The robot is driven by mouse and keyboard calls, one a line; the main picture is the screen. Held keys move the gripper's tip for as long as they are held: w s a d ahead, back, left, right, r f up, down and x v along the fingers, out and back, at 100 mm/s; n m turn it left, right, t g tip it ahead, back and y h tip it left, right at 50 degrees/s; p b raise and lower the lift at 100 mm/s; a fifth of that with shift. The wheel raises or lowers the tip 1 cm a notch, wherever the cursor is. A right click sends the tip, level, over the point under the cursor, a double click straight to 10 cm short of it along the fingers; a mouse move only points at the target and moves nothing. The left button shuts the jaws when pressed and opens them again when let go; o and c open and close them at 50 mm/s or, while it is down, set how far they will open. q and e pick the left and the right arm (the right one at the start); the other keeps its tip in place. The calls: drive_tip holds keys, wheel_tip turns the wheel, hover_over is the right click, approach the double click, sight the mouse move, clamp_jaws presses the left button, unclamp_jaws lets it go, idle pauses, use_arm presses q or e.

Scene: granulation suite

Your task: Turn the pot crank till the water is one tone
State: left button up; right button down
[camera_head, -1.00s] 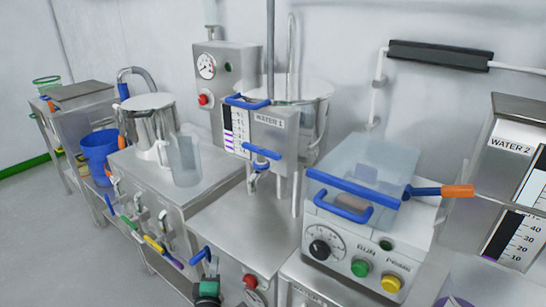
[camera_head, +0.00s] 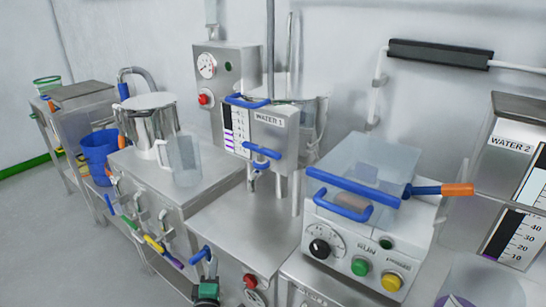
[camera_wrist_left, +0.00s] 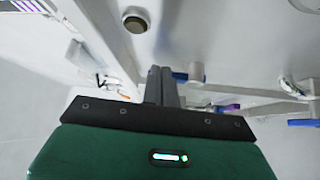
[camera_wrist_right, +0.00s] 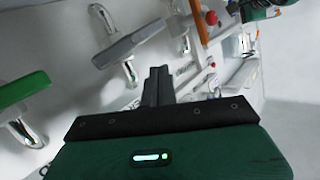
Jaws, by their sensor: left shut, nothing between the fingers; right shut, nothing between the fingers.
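A shiny steel pot (camera_head: 152,117) stands on the steel cabinet at left. A curved pipe with a blue grip (camera_head: 123,91) is beside it. I cannot tell which handle is its crank, and the water inside it is hidden. A clear jug (camera_head: 184,158) stands in front of the pot. My left gripper (camera_wrist_left: 162,72) is shut and empty near the bench frames in the left wrist view. My right gripper (camera_wrist_right: 157,72) is shut and empty beside a grey lever (camera_wrist_right: 128,43) and a green lever (camera_wrist_right: 22,90). Neither touches the pot.
The WATER 1 tank (camera_head: 272,135) has blue handles and a gauge with purple stripes. A clear-covered box (camera_head: 360,225) has a dial, coloured buttons and an orange-tipped handle (camera_head: 457,190). The WATER 2 tank (camera_head: 512,165) is at right. A blue bucket (camera_head: 98,155) stands left.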

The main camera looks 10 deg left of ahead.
use_arm(q)
drive_tip(key=o, duration=0.4)
drive_tip(key=shift+c, duration=0.2)
